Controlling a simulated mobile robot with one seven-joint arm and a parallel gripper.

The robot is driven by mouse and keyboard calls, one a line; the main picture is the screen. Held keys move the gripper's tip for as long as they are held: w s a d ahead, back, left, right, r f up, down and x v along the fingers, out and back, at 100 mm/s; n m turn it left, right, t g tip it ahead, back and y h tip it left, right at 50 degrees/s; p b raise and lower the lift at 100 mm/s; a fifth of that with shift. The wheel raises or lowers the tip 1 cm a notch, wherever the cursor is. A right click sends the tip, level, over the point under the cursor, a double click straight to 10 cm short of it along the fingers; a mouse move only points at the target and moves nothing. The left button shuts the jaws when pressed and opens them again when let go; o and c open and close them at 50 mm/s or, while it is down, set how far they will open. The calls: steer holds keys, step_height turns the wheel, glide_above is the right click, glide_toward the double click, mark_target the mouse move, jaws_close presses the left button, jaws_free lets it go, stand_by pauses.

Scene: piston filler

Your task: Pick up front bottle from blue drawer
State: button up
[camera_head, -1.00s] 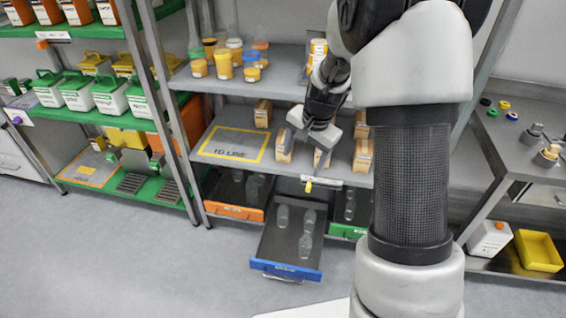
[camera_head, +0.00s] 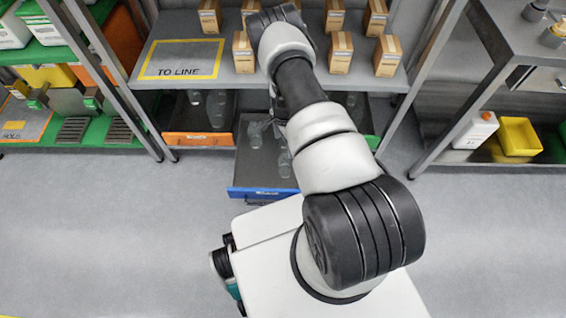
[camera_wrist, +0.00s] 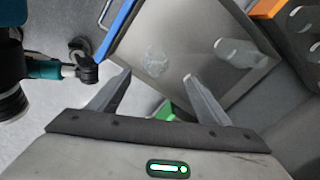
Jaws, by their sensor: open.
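The blue drawer (camera_head: 262,190) is pulled out below the grey shelf in the head view; its blue front edge also shows at upper left in the wrist view (camera_wrist: 121,22). The front bottle (camera_head: 284,163), clear and hard to make out, stands nearest the blue front; in the wrist view (camera_wrist: 155,62) it shows just beyond and between my fingertips. Another clear bottle (camera_head: 255,136) stands farther back. My gripper (camera_wrist: 155,78) is open and empty, its fingers apart from the bottle. In the head view my arm hides part of the drawer and most of the gripper.
An orange-fronted drawer (camera_head: 198,140) with clear bottles is left of the blue one. A green-fronted drawer (camera_head: 373,142) is right, mostly behind my arm. The shelf above (camera_head: 160,82) holds several cardboard boxes.

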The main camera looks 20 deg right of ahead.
mark_target(284, 157)
step_height(284, 157, down, 10)
steer(key=b, duration=0.2)
steer(key=shift+s+f+b, duration=0.15)
steer(key=shift+f+b, duration=0.05)
steer(key=shift+b, duration=0.2)
steer(key=f, duration=0.1)
steer(key=f+b, duration=0.1)
steer(key=f, duration=0.1)
steer(key=f+b, duration=0.1)
steer(key=f, duration=0.1)
steer(key=shift+s+d+f, duration=0.15)
steer(key=shift+s, duration=0.2)
steer(key=c, duration=1.1)
